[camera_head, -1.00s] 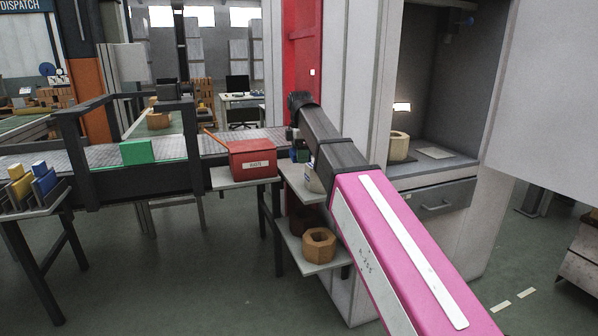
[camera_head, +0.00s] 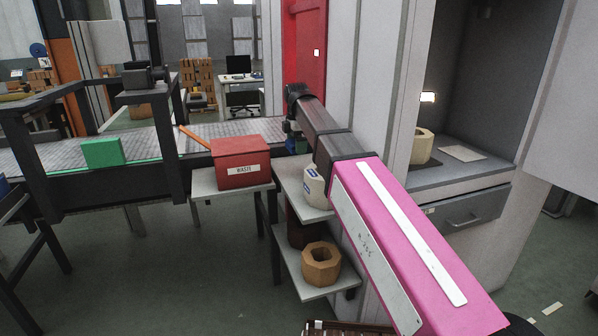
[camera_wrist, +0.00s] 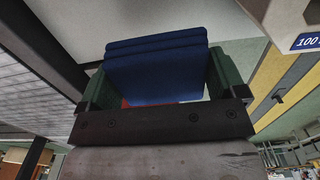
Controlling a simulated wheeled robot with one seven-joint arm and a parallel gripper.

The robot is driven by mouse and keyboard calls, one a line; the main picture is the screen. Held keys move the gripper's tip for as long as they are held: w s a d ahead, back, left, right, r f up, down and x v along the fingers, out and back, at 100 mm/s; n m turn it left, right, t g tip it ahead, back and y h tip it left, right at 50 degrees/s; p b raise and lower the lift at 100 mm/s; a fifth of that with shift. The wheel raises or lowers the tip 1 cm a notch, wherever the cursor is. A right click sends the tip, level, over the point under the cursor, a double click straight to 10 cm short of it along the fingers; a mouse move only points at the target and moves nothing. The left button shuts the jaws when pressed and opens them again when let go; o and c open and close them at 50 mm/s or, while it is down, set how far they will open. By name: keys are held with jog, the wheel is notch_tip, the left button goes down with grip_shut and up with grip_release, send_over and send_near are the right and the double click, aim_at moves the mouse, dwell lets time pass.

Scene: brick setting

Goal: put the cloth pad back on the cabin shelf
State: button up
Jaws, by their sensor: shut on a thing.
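A folded dark blue cloth pad (camera_wrist: 156,70) sits between the green fingers of my gripper (camera_wrist: 155,85) in the wrist view. My gripper is shut on it. In the head view my gripper (camera_head: 291,142) is small and partly hidden behind my arm, with a bit of the blue pad (camera_head: 301,146) beside it. It is right of the red waste box, above and behind the small side shelf. The cabin (camera_head: 385,80) stands right of my arm. Its open bay has a grey shelf (camera_head: 430,180) above a drawer.
A white container with a blue label (camera_head: 314,186) stands on the side shelf (camera_head: 290,175) close to my arm. A wooden nut-shaped block (camera_head: 321,263) is on the lower shelf. A pale ring (camera_head: 421,147) and flat sheet (camera_head: 462,153) occupy the bay. The red waste box (camera_head: 241,163) is left.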

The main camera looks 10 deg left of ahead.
aim_at(297, 177)
jog(key=shift+w+f, duration=0.35)
jog(key=shift+f, duration=5.15)
jog(key=shift+f, duration=0.1)
jog(key=o, duration=0.6)
notch_tip(297, 177, up, 12)
jog(key=shift+r, duration=0.15)
